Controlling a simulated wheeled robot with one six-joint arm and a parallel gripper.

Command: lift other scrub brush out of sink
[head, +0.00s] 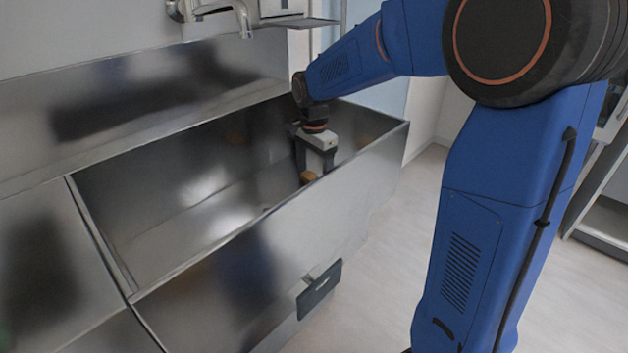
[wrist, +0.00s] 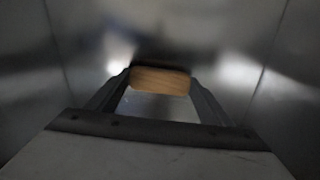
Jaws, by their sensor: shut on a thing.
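My gripper (head: 315,165) reaches down into the right end of the steel sink (head: 250,225). Its jaws are shut on a scrub brush (head: 308,176), of which a small tan-brown part shows between the fingers. In the wrist view, the brush (wrist: 160,80) is a tan wooden block with rounded corners, held between the two dark fingertips (wrist: 160,88). The rest of the brush is hidden by the gripper and the sink's front wall. I cannot tell whether it touches the sink floor.
A faucet (head: 240,15) is on the wall above the sink. A dark pedal or handle plate (head: 320,288) sticks out from the sink's front. The sink's walls stand close around my gripper. The floor (head: 385,270) to the right of the sink is clear.

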